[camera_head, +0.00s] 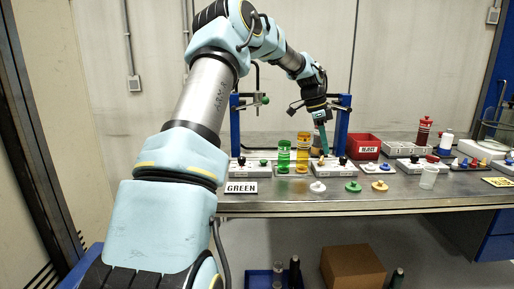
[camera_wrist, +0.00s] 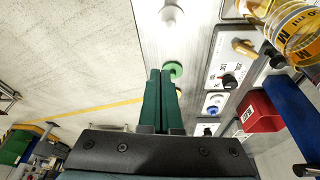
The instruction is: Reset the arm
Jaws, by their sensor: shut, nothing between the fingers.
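My arm reaches from the lower left up and over the bench in the head view. My gripper (camera_head: 324,148) points down over the white blocks behind the bench's front strip. In the wrist view my gripper (camera_wrist: 160,76) shows its two dark green fingers side by side, shut with nothing between them. A green disc (camera_wrist: 173,69) lies on the bench just past the fingertips in that view, and a white piece (camera_wrist: 171,16) lies farther off. I cannot tell the exact gap between the fingertips and the things below.
A green container (camera_head: 284,157) and an amber one (camera_head: 302,143) stand left of my gripper. A red bin (camera_head: 363,148) stands to its right. Blue posts (camera_head: 235,122) flank the station.

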